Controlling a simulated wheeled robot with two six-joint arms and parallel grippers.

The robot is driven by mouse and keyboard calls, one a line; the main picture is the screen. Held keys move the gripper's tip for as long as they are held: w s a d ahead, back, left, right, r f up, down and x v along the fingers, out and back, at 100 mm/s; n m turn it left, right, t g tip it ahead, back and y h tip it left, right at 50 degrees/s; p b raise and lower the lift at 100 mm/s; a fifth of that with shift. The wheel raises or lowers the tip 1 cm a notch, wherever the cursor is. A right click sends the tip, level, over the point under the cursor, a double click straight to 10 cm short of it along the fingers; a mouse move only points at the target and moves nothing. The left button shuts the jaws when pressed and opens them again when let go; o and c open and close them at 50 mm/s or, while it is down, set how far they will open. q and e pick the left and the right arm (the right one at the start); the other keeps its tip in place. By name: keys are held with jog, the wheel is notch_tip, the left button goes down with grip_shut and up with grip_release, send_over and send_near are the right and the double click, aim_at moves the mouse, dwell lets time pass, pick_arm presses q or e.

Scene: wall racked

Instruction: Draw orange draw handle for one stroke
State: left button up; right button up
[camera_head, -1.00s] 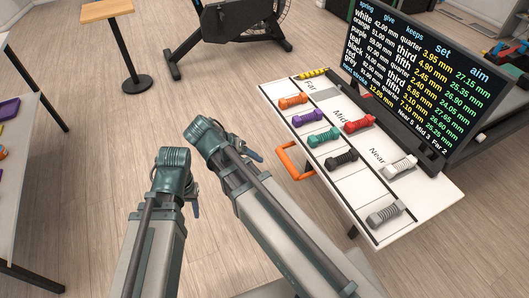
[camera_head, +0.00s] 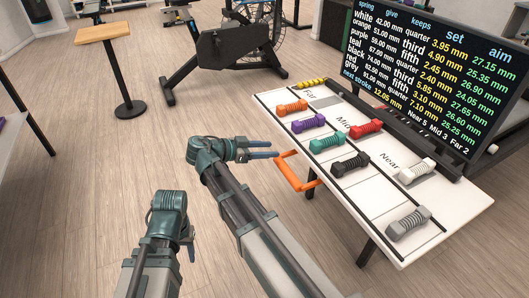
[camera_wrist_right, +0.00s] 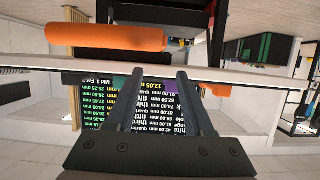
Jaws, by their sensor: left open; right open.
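The orange draw handle (camera_head: 295,172) is a loop on the left edge of the white table (camera_head: 455,208). My right gripper (camera_head: 276,150) is just left of the handle in the head view, its fingers pointing right towards the table and apart from the handle. In the right wrist view, the fingers (camera_wrist_right: 160,76) are spread and empty. There the orange handle bar (camera_wrist_right: 108,38) lies across the upper left, beyond the fingertips. My left gripper (camera_head: 190,240) hangs at lower left, away from the table and empty; its fingers are small and partly hidden.
Coloured dumbbell-shaped pieces stand on the table, among them orange (camera_head: 292,107), teal (camera_head: 327,142) and grey (camera_head: 408,223). A black text board (camera_head: 440,75) stands behind them. A small wooden-topped stand (camera_head: 104,34) and an exercise bike (camera_head: 235,45) are farther back.

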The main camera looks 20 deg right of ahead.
jog(key=b+x, duration=0.3)
jog(key=x, duration=0.8)
jog(key=shift+d+f+b, duration=0.15)
jog(key=shift+f+b, duration=0.05)
jog(key=shift+b, duration=0.2)
jog(key=shift+x, duration=0.75)
grip_shut()
